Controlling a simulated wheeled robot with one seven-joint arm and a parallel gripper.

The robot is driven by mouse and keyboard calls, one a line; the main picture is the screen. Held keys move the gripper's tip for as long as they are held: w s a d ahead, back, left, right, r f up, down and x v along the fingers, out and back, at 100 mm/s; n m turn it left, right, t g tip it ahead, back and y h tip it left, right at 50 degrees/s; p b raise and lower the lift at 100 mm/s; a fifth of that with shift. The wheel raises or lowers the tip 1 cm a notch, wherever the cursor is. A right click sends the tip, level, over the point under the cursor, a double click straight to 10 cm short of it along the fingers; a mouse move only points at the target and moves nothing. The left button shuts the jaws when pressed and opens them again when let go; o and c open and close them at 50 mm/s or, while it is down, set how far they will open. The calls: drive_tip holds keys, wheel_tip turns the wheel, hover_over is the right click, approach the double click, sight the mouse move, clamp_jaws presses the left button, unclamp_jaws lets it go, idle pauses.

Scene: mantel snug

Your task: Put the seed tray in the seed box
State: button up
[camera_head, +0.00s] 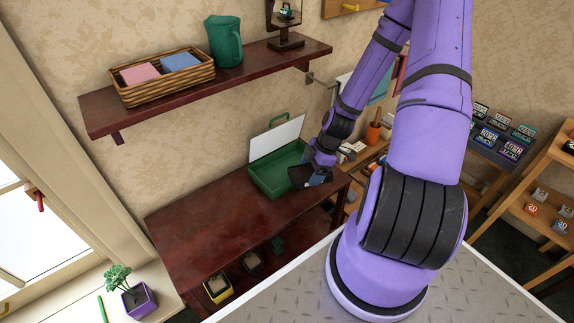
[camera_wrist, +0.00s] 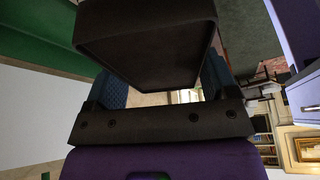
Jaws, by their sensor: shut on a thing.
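The seed tray is a small black tray (camera_head: 299,176), and my gripper (camera_head: 314,174) is shut on it. In the wrist view the black tray (camera_wrist: 150,48) fills the space between the two blue finger pads of my gripper (camera_wrist: 162,80). The seed box (camera_head: 268,182) is a green box on the dark red table, with its lid open against the wall side and the lid's pale inside showing. The tray appears at the right end of the box, overlapping its rim in the head view. I cannot tell its exact height. Green also shows in the wrist view (camera_wrist: 38,45).
The dark red table (camera_head: 205,232) is clear left of the box. A wall shelf (camera_head: 240,82) above holds a wicker basket (camera_head: 165,88) and a green jug (camera_head: 224,42). Small pots, one yellow (camera_head: 218,287), stand below the tabletop. An orange pot (camera_head: 373,133) stands behind my arm.

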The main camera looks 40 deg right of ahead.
hover_over(284, 172)
drive_tip(key=d, duration=0.1)
drive_tip(key=shift+s+d+f, duration=0.1)
drive_tip(key=shift+s+f, duration=0.25)
drive_tip(key=shift+f, duration=0.3)
drive_tip(key=shift+s+f, duration=0.3)
drive_tip(key=shift+f, duration=2.3)
drive_tip(key=shift+w+f, duration=0.25)
drive_tip(key=shift+w, duration=0.1)
drive_tip(key=o, duration=0.9)
drive_tip(key=shift+o, duration=0.2)
